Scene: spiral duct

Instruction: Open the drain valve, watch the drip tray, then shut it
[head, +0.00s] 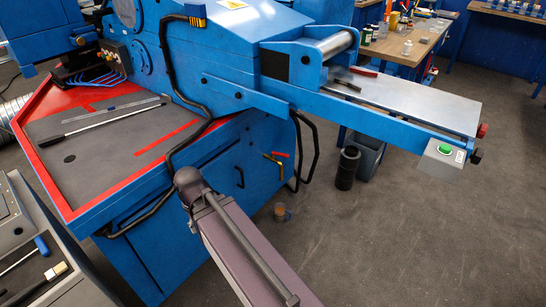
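A small valve-like fitting with a yellow-and-black handle (273,161) sits on the lower right side of the blue machine. A short red lever (280,154) is right beside it. I cannot tell which one is the drain valve, or whether it is open or shut. My arm reaches up from the bottom middle, in front of the machine. My gripper is not in the picture.
The blue machine (215,160) has a red-edged bed (60,190) with a long bar on it, and black hoses. A feed table (420,100) with a green button juts right. A black cylinder (347,168) and grey bin (368,155) stand beneath it. Floor at right is clear.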

